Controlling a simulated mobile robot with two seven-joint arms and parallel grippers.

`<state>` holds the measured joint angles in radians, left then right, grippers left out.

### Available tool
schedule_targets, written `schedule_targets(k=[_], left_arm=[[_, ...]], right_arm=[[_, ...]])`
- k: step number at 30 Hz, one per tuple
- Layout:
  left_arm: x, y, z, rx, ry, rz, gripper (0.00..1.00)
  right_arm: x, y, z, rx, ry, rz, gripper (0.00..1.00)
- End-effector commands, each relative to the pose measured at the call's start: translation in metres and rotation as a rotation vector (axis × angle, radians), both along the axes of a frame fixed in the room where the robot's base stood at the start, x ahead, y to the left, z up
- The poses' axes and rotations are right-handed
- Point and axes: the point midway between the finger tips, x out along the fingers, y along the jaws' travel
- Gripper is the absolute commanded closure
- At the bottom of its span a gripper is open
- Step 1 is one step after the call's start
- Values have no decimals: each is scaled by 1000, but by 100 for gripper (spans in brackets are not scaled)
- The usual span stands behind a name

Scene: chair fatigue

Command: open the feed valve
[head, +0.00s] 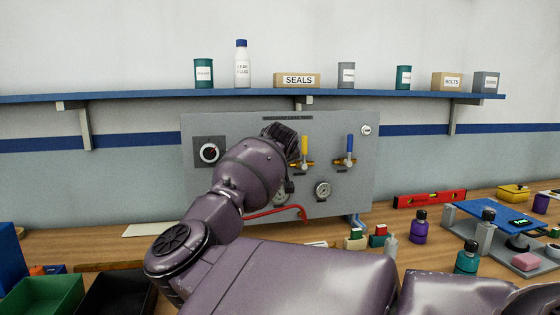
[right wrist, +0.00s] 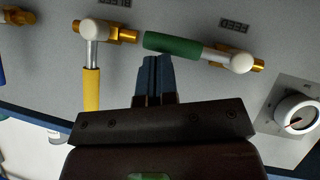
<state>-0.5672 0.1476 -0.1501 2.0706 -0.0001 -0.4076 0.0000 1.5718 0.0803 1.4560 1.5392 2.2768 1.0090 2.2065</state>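The feed valve's green handle (right wrist: 172,44) lies horizontal in the right wrist view, beside an upside-down FEED label. Its silver stem runs to a white hub (right wrist: 242,63) on a brass body. My right gripper (right wrist: 151,62) is shut, its two fingers side by side and nothing visible between them. Its tips are at the handle's lower edge near the free end; I cannot tell whether they touch. In the head view my right gripper (head: 287,138) is in front of the grey panel (head: 230,125), and my arm hides the feed valve. My left gripper is not in view.
A yellow-handled valve (head: 305,147) stands close beside my gripper, and a blue-handled valve (head: 350,150) is further right. A round knob (head: 209,153) is at the panel's left. Bottles and tools crowd the bench's right.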

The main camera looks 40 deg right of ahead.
Motion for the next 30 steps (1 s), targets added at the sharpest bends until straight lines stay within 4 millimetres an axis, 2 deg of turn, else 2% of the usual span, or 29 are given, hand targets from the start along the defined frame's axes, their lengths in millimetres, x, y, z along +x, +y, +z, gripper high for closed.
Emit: schedule_targets(k=[2, 5, 11, 13, 22, 30], left_arm=[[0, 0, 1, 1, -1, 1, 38], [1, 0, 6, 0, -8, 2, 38], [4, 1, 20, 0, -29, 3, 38], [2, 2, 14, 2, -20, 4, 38], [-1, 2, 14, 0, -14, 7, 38], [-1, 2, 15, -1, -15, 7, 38]], right_arm=[[-2, -1, 1, 2, 3, -1, 100], [-5, -2, 13, 1, 0, -2, 100], [-18, -4, 51, -1, -9, -4, 100], [-28, 5, 53, 0, -5, -4, 100], [-67, 29, 82, 0, -4, -4, 100], [-84, 39, 95, -1, -2, -2, 100]])
